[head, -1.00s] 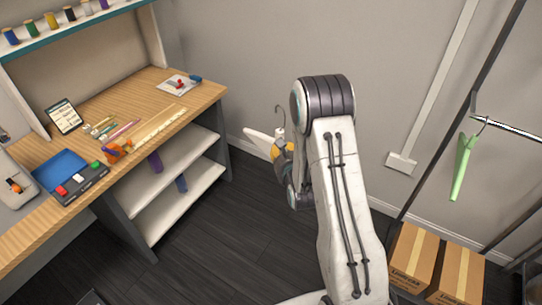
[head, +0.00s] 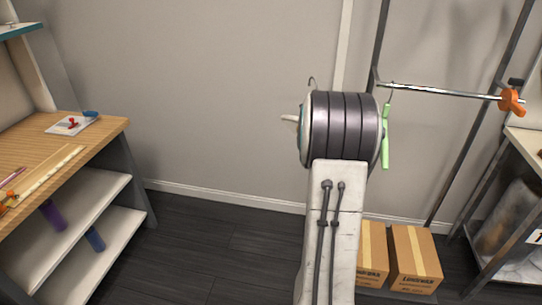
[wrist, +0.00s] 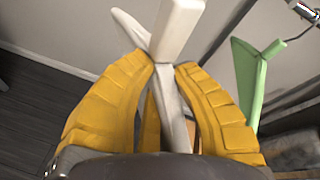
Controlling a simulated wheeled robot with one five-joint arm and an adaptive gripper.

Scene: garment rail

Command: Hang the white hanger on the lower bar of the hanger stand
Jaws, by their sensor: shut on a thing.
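The white hanger (wrist: 172,70) is gripped between the yellow fingers of my gripper (wrist: 170,85) in the wrist view. In the head view only its hook (head: 312,82) and one white end (head: 289,118) show beside my arm, which hides the rest and my gripper. The lower bar (head: 440,91) of the hanger stand runs across at the right, right of the held hanger. A green hanger (head: 386,138) hangs near its left end. The green hanger also shows in the wrist view (wrist: 252,75), right of the white one, with a piece of bar at the top right corner.
An orange clamp (head: 511,101) sits at the bar's right end. Cardboard boxes (head: 415,262) stand on the floor below the stand. A wooden workbench (head: 85,140) is at the left and a shelf unit (head: 525,145) at the right. The bar between the green hanger and the clamp is bare.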

